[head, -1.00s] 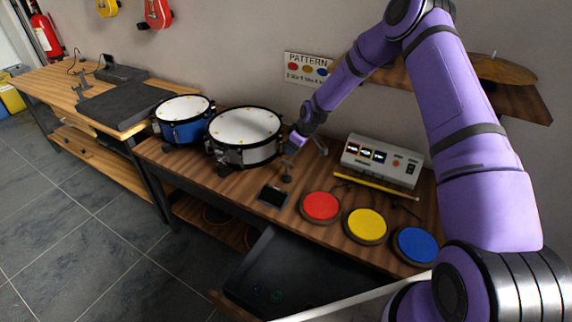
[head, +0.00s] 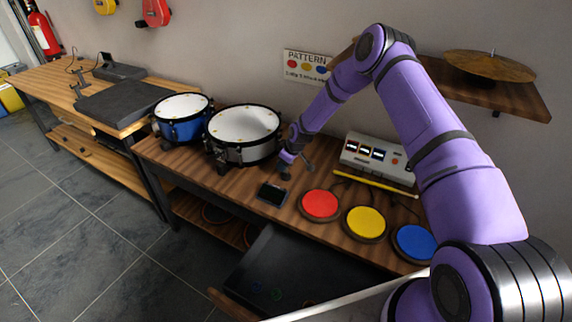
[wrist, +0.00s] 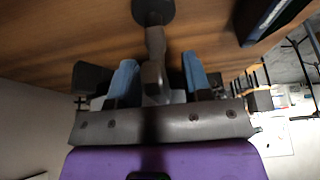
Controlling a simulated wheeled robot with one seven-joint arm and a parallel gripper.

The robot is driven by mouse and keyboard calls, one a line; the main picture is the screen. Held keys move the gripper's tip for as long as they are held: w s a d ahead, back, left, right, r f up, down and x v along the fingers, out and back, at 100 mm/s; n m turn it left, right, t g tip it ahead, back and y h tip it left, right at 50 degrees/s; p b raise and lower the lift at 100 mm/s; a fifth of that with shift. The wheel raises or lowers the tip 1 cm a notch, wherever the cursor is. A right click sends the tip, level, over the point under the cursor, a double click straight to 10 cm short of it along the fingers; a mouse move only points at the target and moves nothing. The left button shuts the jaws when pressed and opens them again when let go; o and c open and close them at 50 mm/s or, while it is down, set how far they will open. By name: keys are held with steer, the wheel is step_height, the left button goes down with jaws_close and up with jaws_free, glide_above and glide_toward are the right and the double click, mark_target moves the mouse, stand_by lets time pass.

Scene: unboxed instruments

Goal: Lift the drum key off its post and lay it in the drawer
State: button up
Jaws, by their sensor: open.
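The drum key (wrist: 153,78) shows in the wrist view as a grey metal piece on its short post, which rises from a round dark base (wrist: 152,10). My gripper (wrist: 158,66) is open, with one blue-padded finger on each side of the key. The key stands between the fingers with gaps visible on both sides. In the head view my gripper (head: 287,165) is low over the table at the post and hides most of the key. The drawer (head: 275,268) below the table front is pulled open, with a few small ring-like marks or items inside.
A white snare drum (head: 243,125) and a blue drum (head: 182,122) stand left of my gripper. A small dark box (head: 272,194) lies just in front. Red (head: 320,204), yellow (head: 366,223) and blue pads and a control box (head: 374,157) with a yellow stick are to the right.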

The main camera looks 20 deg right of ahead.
jaws_close()
steer(key=shift+r, duration=0.1)
steer(key=shift+r, duration=0.45)
step_height(320, 180, up, 2)
steer(key=shift+r, duration=0.2)
steer(key=s+a+r, duration=0.1)
steer(key=s, duration=1.5)
steer(key=shift+a+r, duration=0.25)
steer(key=shift+r, duration=0.05)
steer(key=shift+r, duration=1.75)
